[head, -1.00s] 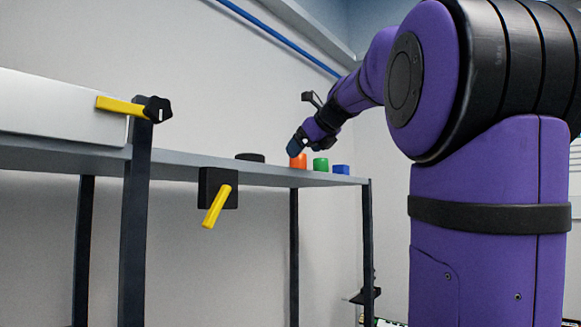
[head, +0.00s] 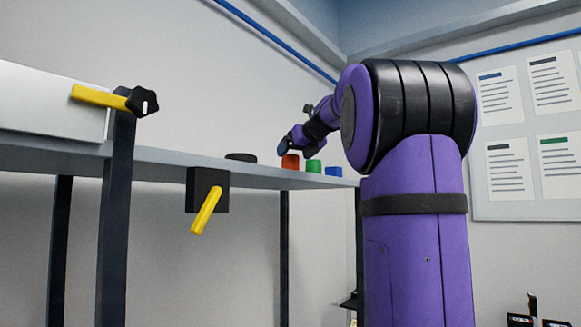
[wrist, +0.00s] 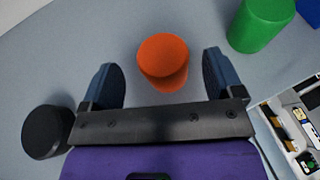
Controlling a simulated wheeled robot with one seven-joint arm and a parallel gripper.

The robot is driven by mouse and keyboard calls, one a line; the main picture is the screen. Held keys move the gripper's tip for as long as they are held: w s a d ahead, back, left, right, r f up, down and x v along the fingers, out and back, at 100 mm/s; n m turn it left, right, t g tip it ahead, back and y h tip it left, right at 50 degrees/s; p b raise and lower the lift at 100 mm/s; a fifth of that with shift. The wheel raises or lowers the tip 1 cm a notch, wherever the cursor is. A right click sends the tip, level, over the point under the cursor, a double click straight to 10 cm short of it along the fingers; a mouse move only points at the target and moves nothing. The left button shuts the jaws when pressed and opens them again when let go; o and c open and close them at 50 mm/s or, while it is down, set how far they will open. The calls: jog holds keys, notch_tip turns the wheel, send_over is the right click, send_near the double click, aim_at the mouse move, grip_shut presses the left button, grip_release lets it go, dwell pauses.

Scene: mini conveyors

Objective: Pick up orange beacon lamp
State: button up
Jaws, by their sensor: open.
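The orange beacon lamp (head: 290,161) is a short orange cylinder standing on the grey shelf (head: 155,157). In the wrist view the lamp (wrist: 163,60) stands upright between my two open fingers, near their tips, with a gap on each side. My gripper (wrist: 160,80) is open and empty. In the head view my gripper (head: 284,146) is just above and beside the lamp, and its fingers are small and partly hidden there.
A green cylinder (wrist: 262,24) and a blue block (head: 333,171) stand right of the lamp. A black disc (wrist: 47,131) lies left. Yellow levers (head: 206,211) stick out at the shelf's front. A tray of small parts (wrist: 297,118) is at lower right in the wrist view.

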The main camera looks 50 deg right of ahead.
aim_at(290, 158)
jog(key=x, duration=0.4)
jog(key=shift+s+d+f, duration=0.1)
jog(key=shift+f, duration=0.15)
jog(key=c, duration=1.1)
jog(key=shift+o, duration=0.2)
jog(key=shift+r, duration=0.1)
